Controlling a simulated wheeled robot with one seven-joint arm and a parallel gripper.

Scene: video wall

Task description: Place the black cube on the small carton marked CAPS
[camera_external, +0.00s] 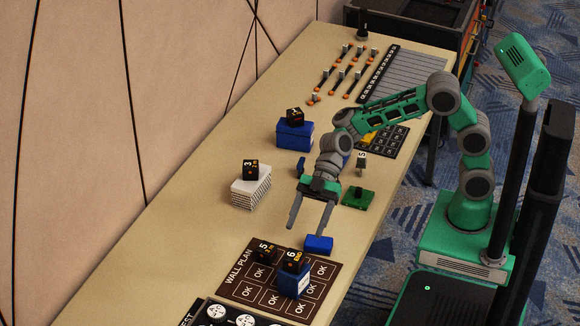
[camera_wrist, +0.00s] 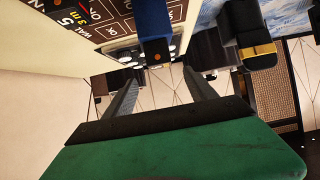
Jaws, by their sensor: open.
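Several black cubes with numbers show in the external view. Cube 3 (camera_external: 250,169) sits on a white stack (camera_external: 249,193), and cube 1 (camera_external: 295,117) sits on a blue box (camera_external: 294,135). Cube 5 (camera_external: 266,253) lies on the dark WALL PLAN board (camera_external: 234,290). Cube 6 (camera_external: 293,261) sits on a blue carton with a white label (camera_external: 293,283); its lettering is too small to read, and I can make out no CAPS mark. My gripper (camera_external: 308,229) is open and empty above the table, behind a low blue block (camera_external: 318,244). Its two fingers also show in the wrist view (camera_wrist: 160,78).
Orange-footed levers (camera_external: 345,73) and a black keypad (camera_external: 384,141) are farther back. The left-middle table (camera_external: 170,235) is clear, bounded by the wall.

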